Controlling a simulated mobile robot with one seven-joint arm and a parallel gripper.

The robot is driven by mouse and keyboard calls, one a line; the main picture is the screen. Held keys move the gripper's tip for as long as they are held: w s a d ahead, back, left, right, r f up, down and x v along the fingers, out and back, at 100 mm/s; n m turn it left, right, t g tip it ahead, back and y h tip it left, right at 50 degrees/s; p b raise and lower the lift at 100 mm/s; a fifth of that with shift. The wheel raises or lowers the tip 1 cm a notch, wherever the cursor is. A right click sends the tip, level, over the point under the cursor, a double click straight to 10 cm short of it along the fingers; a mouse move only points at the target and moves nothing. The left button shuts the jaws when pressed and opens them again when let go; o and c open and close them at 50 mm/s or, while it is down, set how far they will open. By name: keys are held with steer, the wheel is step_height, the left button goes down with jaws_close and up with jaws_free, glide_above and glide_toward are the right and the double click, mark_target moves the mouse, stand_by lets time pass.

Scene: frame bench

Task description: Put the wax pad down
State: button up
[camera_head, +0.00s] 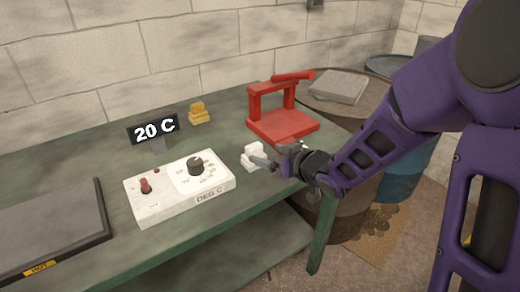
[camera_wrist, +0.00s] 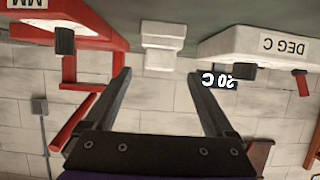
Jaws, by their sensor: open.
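A small white stepped block (camera_head: 254,156), which I take to be the wax pad, rests on the green bench near its front edge. In the wrist view the same white block (camera_wrist: 163,32) is ahead of my fingertips, centred between them. My gripper (camera_head: 271,163) is open, with its fingers close to the block on its right side. The wrist view shows the two fingers of my gripper (camera_wrist: 160,78) spread wide, with nothing clamped between them. Part of the block is hidden behind a finger in the head view.
A red stand (camera_head: 282,125) is behind the gripper. A white control box (camera_head: 180,190) and a "20 C" display (camera_head: 153,130) stand to the left. A similar-shaped yellow block (camera_head: 199,114) sits farther back. A dark plate marked HOT (camera_head: 50,232) lies far left. Barrels (camera_head: 350,112) stand right.

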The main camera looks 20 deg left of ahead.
steer(key=v, duration=0.6)
steer(key=shift+p, duration=0.45)
